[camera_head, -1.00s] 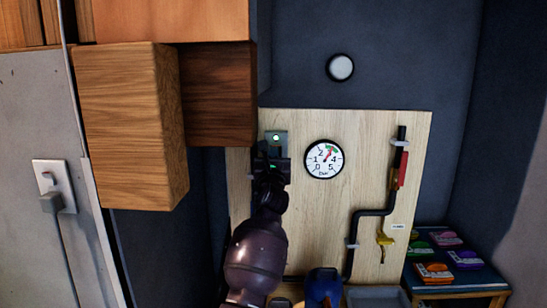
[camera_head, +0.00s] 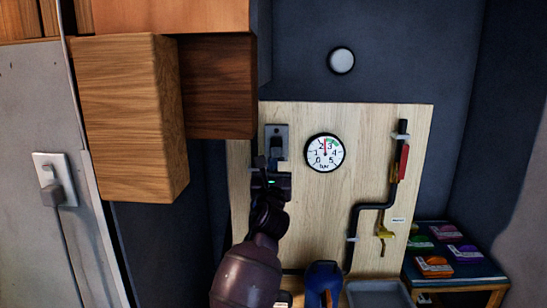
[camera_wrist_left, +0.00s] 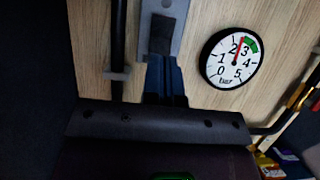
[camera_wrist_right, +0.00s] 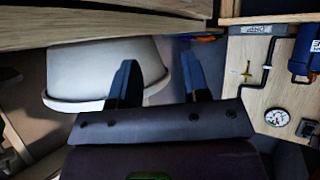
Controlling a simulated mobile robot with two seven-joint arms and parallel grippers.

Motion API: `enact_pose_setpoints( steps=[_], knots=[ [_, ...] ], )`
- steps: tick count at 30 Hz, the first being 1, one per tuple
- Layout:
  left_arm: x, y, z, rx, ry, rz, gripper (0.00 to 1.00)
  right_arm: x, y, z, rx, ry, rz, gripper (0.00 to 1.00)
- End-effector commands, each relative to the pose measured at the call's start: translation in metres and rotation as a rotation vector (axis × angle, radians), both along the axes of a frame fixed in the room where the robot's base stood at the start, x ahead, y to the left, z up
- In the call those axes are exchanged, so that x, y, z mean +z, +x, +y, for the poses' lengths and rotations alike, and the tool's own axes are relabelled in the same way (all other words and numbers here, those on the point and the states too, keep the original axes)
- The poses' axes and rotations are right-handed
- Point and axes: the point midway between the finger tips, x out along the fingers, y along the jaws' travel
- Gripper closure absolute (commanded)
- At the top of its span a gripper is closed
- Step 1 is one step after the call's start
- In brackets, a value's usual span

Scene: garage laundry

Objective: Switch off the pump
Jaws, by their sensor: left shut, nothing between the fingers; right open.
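A grey switch plate (camera_head: 276,138) with a dark switch is mounted at the upper left of a wooden board; no light shows on it. It also shows in the left wrist view (camera_wrist_left: 163,14). My left gripper (camera_head: 268,163) is shut and empty, its tips at the plate's lower edge; I cannot tell whether they touch. A round bar gauge (camera_head: 324,153) beside it has its red needle between 2 and 3. A blue body (camera_head: 323,285), perhaps the pump, stands at the board's foot. My right gripper (camera_wrist_right: 155,82) is open and empty, seen only in its wrist view.
A black pipe (camera_head: 370,207) with a red handle (camera_head: 404,162) and a yellow tap (camera_head: 383,233) runs down the board (camera_head: 300,215). Wooden cabinets (camera_head: 130,120) jut out at upper left. A small table (camera_head: 415,272) with coloured packets stands at right. A pale tub (camera_wrist_right: 85,72) is near my right gripper.

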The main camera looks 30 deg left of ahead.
Motion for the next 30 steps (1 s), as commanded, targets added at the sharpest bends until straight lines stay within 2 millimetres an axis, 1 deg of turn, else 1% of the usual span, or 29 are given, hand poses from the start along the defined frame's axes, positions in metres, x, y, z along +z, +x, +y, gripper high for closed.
enact_pose_setpoints(
  steps=[1, 3, 9, 18, 26, 30],
  knots=[
    [-0.004, -0.006, -0.004, 0.0, 0.001, 0.0, 1.0, -0.001, 0.0, 0.0, 0.0, 0.0, 0.0, 0.57],
    [-0.007, -0.012, -0.007, 0.001, 0.002, 0.002, 1.0, -0.002, 0.0, 0.0, 0.0, 0.0, 0.001, 0.57],
    [-0.01, -0.02, -0.012, 0.0, 0.001, 0.0, 1.0, -0.005, -0.004, -0.001, -0.002, 0.0, 0.01, 0.57],
    [-0.01, -0.021, -0.013, 0.0, 0.001, 0.0, 1.0, -0.011, -0.011, -0.002, -0.007, 0.001, 0.028, 0.57],
    [-0.01, -0.021, -0.013, 0.0, 0.001, 0.0, 1.0, -0.01, -0.009, -0.001, -0.007, 0.001, 0.024, 0.57],
    [-0.01, -0.021, -0.012, 0.0, 0.001, 0.0, 1.0, -0.006, -0.004, 0.0, -0.003, 0.002, 0.012, 0.57]
  ],
)
